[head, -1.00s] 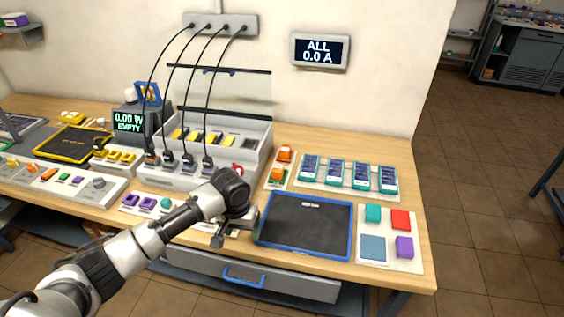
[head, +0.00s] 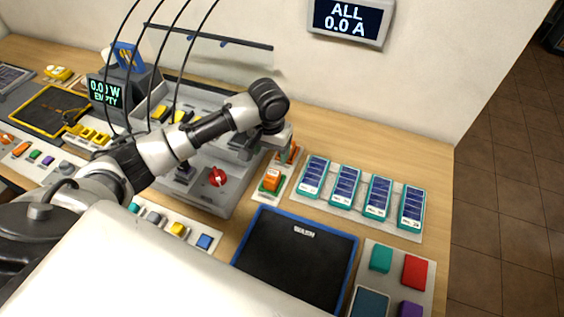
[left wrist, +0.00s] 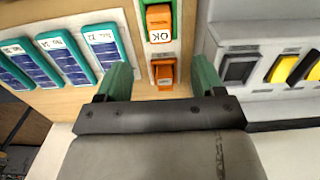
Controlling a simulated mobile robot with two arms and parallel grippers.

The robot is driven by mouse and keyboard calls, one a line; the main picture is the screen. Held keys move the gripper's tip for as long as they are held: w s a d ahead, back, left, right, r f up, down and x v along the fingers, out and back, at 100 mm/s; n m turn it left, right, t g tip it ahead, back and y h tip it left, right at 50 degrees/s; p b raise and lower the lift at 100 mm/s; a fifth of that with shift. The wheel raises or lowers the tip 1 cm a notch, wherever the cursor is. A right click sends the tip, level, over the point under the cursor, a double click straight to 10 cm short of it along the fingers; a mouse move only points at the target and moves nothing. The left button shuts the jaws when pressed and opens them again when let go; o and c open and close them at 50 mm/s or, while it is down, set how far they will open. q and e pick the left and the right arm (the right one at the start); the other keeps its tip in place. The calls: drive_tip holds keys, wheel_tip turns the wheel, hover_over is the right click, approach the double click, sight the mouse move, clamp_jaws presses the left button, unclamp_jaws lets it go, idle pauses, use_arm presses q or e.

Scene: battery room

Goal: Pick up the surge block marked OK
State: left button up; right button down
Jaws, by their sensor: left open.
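The surge block marked OK (left wrist: 159,20) is orange with a white label, in a green slot of a light holder at the top of the left wrist view. In the head view it is the nearer orange block (head: 272,180). A second orange block (left wrist: 163,73) sits in the same holder, between my fingers in the left wrist view; its marking is not readable. In the head view this block (head: 292,152) is partly hidden by my gripper. My left gripper (left wrist: 161,68) is open and empty over the holder's far end, beyond the OK block. My right gripper is not in view.
Several teal-edged battery modules (head: 345,187) stand in a rack to the right. A blue-rimmed black mat (head: 262,207) lies in front. A grey bench unit (head: 236,185) with a red knob (head: 217,177) and cables stands to the left. Bare wood lies behind the rack.

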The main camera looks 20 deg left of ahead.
use_arm(q)
hover_over(272, 175)
drive_tip(key=f, duration=0.4)
drive_tip(key=shift+s+f+p, duration=0.2)
drive_tip(key=shift+s+p, duration=0.15)
drive_tip(key=shift+w+f, duration=0.15)
drive_tip(key=shift+f, duration=0.45)
drive_tip(key=f, duration=0.2)
drive_tip(key=f+p, duration=0.1)
drive_tip(key=shift+w+f+p, duration=0.2)
drive_tip(key=shift+f+p, duration=0.1)
drive_tip(key=shift+f, duration=0.55)
drive_tip(key=c, duration=1.1)
drive_tip(key=shift+o, duration=0.2)
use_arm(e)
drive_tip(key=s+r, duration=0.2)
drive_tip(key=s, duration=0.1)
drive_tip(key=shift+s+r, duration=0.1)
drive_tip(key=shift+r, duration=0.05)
